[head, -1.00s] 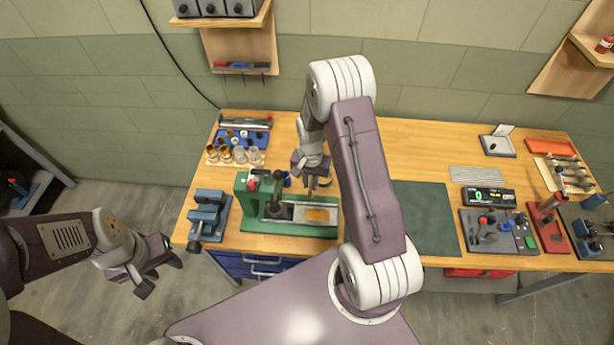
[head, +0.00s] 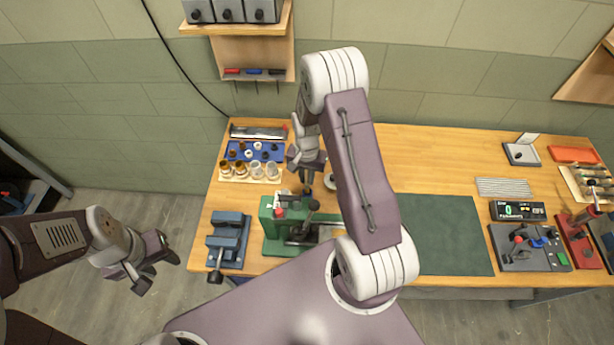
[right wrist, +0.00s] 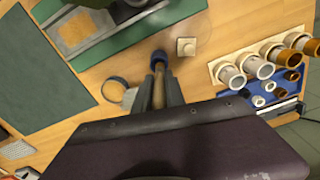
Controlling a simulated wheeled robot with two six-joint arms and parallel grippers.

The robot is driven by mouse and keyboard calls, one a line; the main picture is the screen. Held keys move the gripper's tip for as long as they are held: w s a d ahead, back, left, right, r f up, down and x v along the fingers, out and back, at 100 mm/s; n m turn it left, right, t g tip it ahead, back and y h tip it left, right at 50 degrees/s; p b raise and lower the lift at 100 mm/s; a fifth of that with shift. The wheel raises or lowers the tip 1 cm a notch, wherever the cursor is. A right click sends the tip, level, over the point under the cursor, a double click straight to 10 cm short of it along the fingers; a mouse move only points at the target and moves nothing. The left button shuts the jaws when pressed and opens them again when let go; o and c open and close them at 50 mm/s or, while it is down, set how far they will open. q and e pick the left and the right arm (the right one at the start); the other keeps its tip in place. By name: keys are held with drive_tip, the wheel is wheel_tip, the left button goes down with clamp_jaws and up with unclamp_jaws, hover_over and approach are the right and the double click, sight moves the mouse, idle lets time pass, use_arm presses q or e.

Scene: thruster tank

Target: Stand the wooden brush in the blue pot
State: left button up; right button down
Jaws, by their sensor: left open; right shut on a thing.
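My right gripper (head: 307,184) is over the back left part of the bench, behind the green press. In the right wrist view its fingers (right wrist: 159,92) are shut on the wooden brush (right wrist: 158,88), whose handle shows between them. A small round blue thing (right wrist: 158,56), apparently the blue pot, lies at the brush's far end. I cannot tell whether the brush's end is inside it or only above it. In the head view I cannot make out the pot. My left gripper (head: 152,272) is open and empty, off the bench at the left.
The green press (head: 270,238) stands in front of my right gripper. A ring-shaped roll (right wrist: 115,90) and a small pale square block (right wrist: 187,47) are near the brush. Several cups (right wrist: 265,65) stand in a rack beside a blue tray (head: 240,150). A dark green mat (head: 440,235) is bare.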

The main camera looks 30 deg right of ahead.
sight(307, 184)
drive_tip(key=shift+f+b, duration=0.3)
drive_tip(key=shift+f, duration=0.3)
drive_tip(key=shift+s+f+b, duration=0.2)
drive_tip(key=shift+f+b, duration=0.7)
drive_tip(key=shift+f, duration=0.1)
drive_tip(key=shift+w+f+b, duration=0.1)
drive_tip(key=shift+f+b, duration=0.8)
drive_tip(key=shift+f, duration=0.4)
drive_tip(key=c, duration=1.3)
unclamp_jaws()
drive_tip(key=shift+r, duration=0.15)
wheel_tip(307, 184, up, 9)
drive_tip(key=shift+f+b, duration=0.1)
drive_tip(key=shift+b, duration=0.65)
